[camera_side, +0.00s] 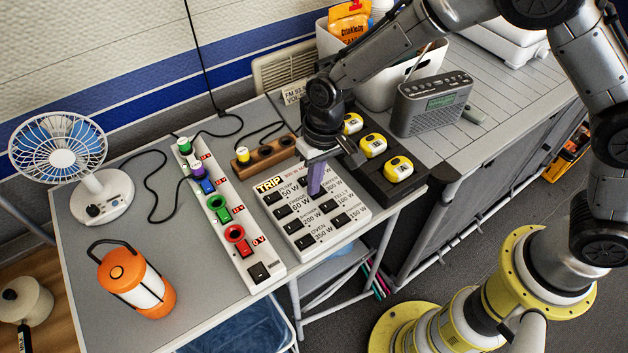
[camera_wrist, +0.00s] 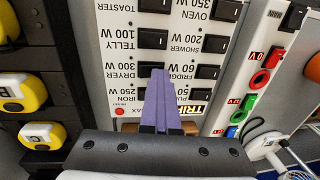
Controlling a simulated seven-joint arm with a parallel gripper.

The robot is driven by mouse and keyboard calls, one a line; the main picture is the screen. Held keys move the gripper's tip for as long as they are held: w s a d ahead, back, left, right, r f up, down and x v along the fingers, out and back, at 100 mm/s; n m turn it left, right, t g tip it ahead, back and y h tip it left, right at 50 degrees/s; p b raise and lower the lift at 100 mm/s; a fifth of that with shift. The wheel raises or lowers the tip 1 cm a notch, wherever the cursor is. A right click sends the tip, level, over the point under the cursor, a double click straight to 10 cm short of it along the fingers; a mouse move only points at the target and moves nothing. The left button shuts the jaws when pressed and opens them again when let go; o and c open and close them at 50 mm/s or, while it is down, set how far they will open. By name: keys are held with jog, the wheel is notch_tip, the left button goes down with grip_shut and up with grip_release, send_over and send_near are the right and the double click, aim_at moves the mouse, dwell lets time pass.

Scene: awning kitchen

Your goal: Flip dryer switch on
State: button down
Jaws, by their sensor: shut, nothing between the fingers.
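My gripper (camera_side: 314,193) points down at the panel, fingers shut and empty. In the wrist view the fingertips (camera_wrist: 160,76) are over or at the dryer switch; I cannot tell whether they touch it.
A socket strip (camera_side: 228,215) with coloured rings lies left of the panel. A black tray (camera_side: 378,186) with yellow-and-white units is close on the right. An orange lantern (camera_side: 135,282) and a fan (camera_side: 75,165) stand farther left. A grey radio (camera_side: 432,103) is behind right.

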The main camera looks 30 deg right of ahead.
aim_at(322, 188)
jog(key=shift+s+d+f, duration=0.1)
jog(key=shift+d+f, duration=0.1)
jog(key=shift+d, duration=0.65)
jog(key=shift+r, duration=0.1)
notch_tip(322, 188, up, 14)
jog(key=d, duration=0.1)
jog(key=shift+d, duration=0.3)
jog(key=shift+a+r, duration=0.15)
jog(key=shift+a, duration=0.6)
